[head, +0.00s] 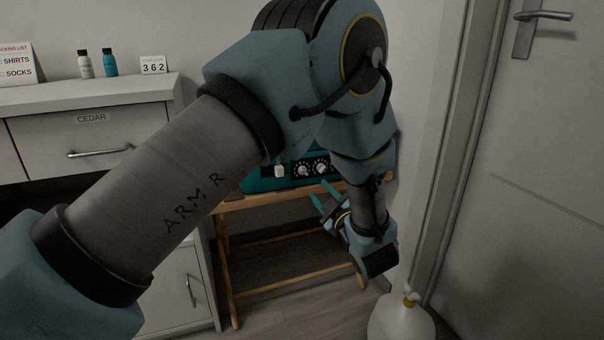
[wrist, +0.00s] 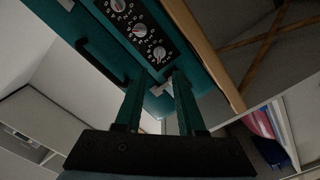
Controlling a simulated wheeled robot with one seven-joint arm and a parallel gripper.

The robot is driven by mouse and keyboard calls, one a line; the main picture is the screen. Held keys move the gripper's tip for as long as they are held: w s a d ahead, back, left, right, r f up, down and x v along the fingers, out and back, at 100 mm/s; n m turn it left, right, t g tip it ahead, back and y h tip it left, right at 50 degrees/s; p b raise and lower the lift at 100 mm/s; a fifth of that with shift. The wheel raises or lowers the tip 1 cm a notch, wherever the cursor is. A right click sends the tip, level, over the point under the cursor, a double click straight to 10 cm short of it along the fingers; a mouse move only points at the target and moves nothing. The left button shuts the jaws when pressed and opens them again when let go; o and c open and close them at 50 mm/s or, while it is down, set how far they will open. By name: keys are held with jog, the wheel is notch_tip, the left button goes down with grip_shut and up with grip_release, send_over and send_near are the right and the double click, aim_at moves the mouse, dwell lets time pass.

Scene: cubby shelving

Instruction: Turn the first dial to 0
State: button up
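A teal case (head: 262,185) with a black dial panel rests on a wooden stand, partly hidden behind my arm. Two white-marked dials show on it in the head view, a left one (head: 302,169) and a right one (head: 321,168). The wrist view shows three dials in a row: one at the top edge (wrist: 117,6), a middle one (wrist: 140,30) and one nearest my fingers (wrist: 159,53). Their settings are too small to read. My gripper (head: 319,190) is open and empty in front of the case; its two fingers (wrist: 159,76) stand apart, below the dial row in the wrist view.
The wooden stand (head: 290,199) stands beside a white door (head: 540,150). A white jug (head: 402,318) sits on the floor below my gripper. The case has a black handle (wrist: 98,60).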

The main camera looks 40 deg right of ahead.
aim_at(303, 171)
jog(key=b+x, duration=0.1)
jog(key=x, duration=0.9)
jog(key=shift+w, duration=0.3)
jog(key=shift+d+r, duration=0.1)
grip_shut()
